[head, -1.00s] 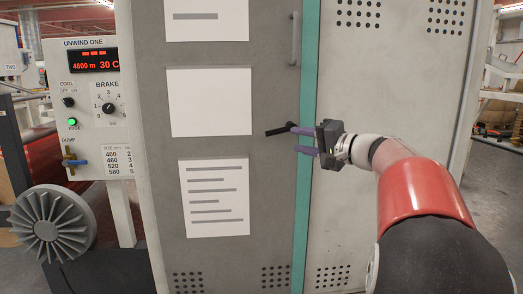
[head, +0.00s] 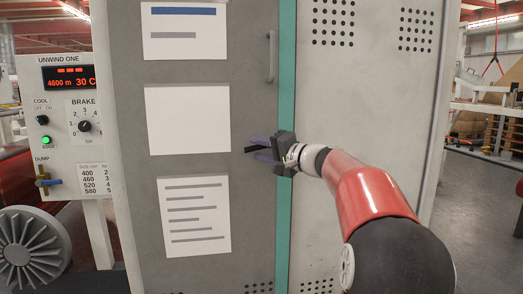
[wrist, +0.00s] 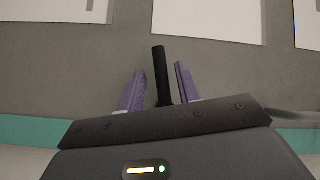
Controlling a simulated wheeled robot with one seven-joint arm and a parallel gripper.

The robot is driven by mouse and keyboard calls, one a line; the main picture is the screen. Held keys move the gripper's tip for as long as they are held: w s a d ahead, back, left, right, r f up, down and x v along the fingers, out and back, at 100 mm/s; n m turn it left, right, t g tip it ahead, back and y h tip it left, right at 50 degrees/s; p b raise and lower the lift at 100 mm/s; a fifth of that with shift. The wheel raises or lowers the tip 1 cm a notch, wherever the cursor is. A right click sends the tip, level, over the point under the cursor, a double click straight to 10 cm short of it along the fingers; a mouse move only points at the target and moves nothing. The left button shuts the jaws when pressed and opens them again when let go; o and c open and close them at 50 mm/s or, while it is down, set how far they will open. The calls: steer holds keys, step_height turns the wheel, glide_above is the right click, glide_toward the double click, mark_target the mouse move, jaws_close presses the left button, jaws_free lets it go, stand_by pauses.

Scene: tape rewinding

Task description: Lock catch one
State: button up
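The black lever (head: 250,150), which I take for catch one, sticks out from the grey cabinet door beside the teal strip. It points left and slightly down in the head view. My gripper (head: 261,149) reaches it from the right, with its purple fingers around the lever. In the wrist view the lever (wrist: 160,75) runs between the two fingers of my gripper (wrist: 159,88). Gaps show on both sides, so the gripper is open and not clamped on it. The lever's pivot is hidden behind my gripper.
The grey door (head: 245,80) carries white sheets (head: 187,120) and an upright handle (head: 272,57). A light panel (head: 375,100) stands right of the teal strip (head: 286,70). At left are the Unwind One control panel (head: 70,125) and a finned grey wheel (head: 28,250).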

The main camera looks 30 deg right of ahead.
jaws_close()
stand_by(0.3)
steer(key=shift+d+f+n+g+h, duration=0.15)
steer(key=shift+f+n+g+h, duration=0.2)
steer(key=shift+n+g+h, duration=0.4)
steer(key=shift+s+d+f+n+g+h+p, duration=0.2)
steer(key=shift+d+n+g+h+p, duration=0.3)
steer(key=shift+n+g+h, duration=0.5)
steer(key=shift+s+d+f+n+g+h+p, duration=0.2)
steer(key=shift+d+n+g+h+p, duration=0.3)
steer(key=shift+n+h, duration=0.8)
steer(key=shift+s+d+f+n+g+h+p, duration=0.1)
steer(key=shift+d+f+n+g+h+p, duration=0.25)
steer(key=shift+n+g+h, duration=0.65)
steer(key=shift+d+r+n, duration=0.1)
steer(key=shift+n, duration=0.25)
